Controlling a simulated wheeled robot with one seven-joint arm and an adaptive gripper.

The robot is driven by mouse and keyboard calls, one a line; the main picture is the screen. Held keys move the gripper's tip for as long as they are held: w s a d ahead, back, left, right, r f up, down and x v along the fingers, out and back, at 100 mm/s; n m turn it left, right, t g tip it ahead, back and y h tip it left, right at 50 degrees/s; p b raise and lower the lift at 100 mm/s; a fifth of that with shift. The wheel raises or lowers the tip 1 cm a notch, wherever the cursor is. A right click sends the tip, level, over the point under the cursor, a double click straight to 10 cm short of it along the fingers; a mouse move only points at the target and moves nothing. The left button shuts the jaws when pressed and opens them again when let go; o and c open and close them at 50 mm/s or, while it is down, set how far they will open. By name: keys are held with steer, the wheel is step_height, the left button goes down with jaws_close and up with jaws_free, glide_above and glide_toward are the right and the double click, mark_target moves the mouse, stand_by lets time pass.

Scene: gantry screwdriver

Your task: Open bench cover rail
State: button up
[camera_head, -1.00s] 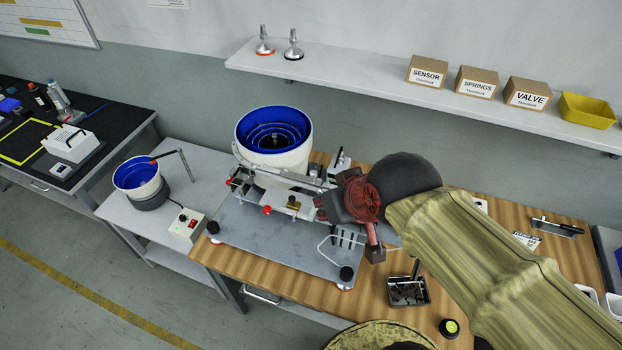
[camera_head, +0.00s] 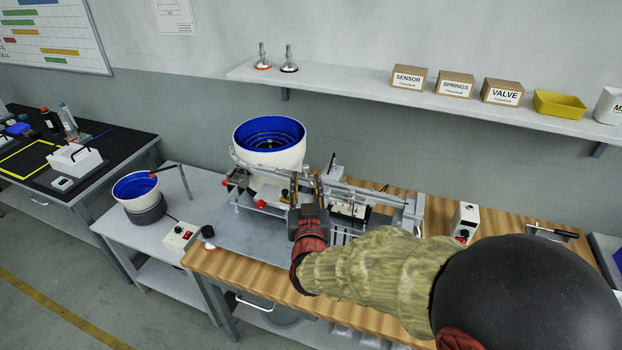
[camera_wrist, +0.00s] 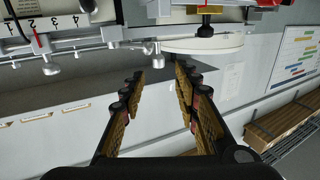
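My gripper (camera_head: 306,184) is in front of the gantry machine, its fingers pointing toward a long metal rail (camera_head: 365,190) that runs across the machine above the bench. In the wrist view my gripper (camera_wrist: 162,82) is open, with two black fingers with tan pads and nothing between them. Past the fingertips, at the top of that view, are a numbered scale (camera_wrist: 42,38) and a silver rod with small knobs (camera_wrist: 100,60). I cannot tell which bar is the cover rail. My gripper and arm hide part of the machine's front.
A large white feeder bowl with blue inside (camera_head: 270,142) stands behind the machine's left part. A small bowl feeder (camera_head: 136,187) and control box (camera_head: 180,237) are on the side table. A wall shelf (camera_head: 440,101) holds boxes. A control box (camera_head: 464,221) stands to the right.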

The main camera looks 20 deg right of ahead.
mark_target(306, 169)
steer(key=shift+w+d+f, duration=0.1)
steer(key=shift+w+d, duration=0.15)
steer(key=shift+w, duration=0.2)
steer(key=b+x, duration=0.2)
steer(key=x, duration=0.4)
steer(key=shift+w+d, duration=0.1)
steer(key=shift+w, duration=0.3)
steer(key=shift+c, duration=1.3)
jaws_close()
